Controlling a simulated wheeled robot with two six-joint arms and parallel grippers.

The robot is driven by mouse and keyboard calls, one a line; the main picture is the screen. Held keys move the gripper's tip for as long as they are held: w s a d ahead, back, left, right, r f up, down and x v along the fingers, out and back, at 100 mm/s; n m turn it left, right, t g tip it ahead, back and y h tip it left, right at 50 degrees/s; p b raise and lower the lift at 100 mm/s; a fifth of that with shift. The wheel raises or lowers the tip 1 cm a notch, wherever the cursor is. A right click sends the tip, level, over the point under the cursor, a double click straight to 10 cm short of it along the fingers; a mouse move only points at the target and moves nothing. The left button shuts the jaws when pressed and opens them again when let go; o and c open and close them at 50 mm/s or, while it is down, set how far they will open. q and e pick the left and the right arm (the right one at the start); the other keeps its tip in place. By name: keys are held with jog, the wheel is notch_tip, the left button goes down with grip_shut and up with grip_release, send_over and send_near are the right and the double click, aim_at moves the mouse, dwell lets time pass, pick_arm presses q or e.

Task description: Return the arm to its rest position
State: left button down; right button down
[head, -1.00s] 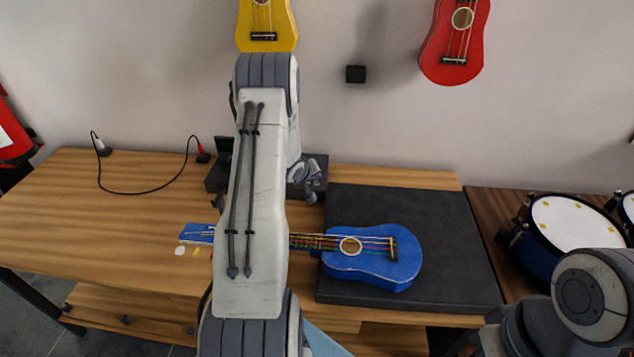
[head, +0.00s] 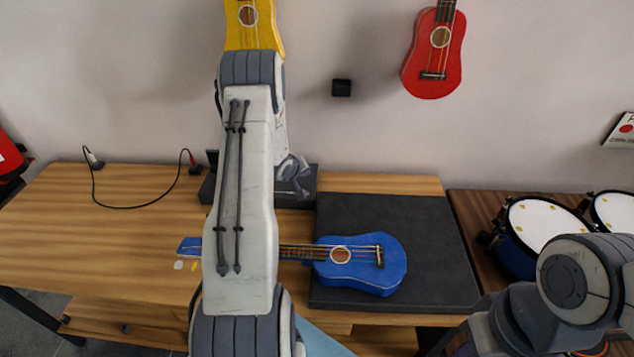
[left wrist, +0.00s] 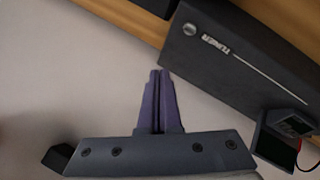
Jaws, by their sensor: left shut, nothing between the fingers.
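My left arm (head: 243,190) rises from the bottom of the head view and reaches up in front of the wall. My left gripper (head: 302,186) shows small beside the forearm, above the back of the wooden table. In the left wrist view its two purple fingers (left wrist: 158,75) are together with nothing between them. They point toward a dark box marked TUNER (left wrist: 235,55) and touch nothing that I can make out. My right arm (head: 575,285) shows at the lower right; its gripper is out of view.
A blue ukulele (head: 365,265) lies on a dark mat (head: 440,285), its neck partly behind my arm. A yellow ukulele (head: 250,30) and a red one (head: 432,60) hang on the wall. A black cable (head: 130,206) lies on the wooden table (head: 75,220). Drums (head: 540,220) stand at the right.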

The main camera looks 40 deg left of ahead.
pick_arm(q)
jog(key=s+d+r+m+g, duration=0.1)
jog(key=d+r+m, duration=0.25)
jog(key=d, duration=0.55)
jog(key=s+d+r+m+g+h, duration=0.1)
jog(key=s+d+r+m, duration=0.1)
jog(key=d+r, duration=0.5)
jog(key=s+d+r+m+g, duration=0.1)
jog(key=d+r+m, duration=0.15)
jog(key=d, duration=0.85)
jog(key=s+d+r+m+g+h, duration=0.1)
jog(key=s+d+r+m, duration=0.15)
jog(key=s+d, duration=0.4)
jog(key=s+d+r+m+g+h, duration=0.1)
jog(key=s+d+r+m+g, duration=0.15)
jog(key=s+d, duration=0.45)
jog(key=s+d+m+g, duration=0.1)
jog(key=s+m, duration=0.2)
jog(key=s, duration=0.5)
jog(key=s+d+r+m+g, duration=0.1)
jog(key=s+m, duration=0.2)
jog(key=s, duration=0.6)
jog(key=shift+s, duration=0.25)
jog(key=shift+d+r+g, duration=0.1)
jog(key=shift+g, duration=0.15)
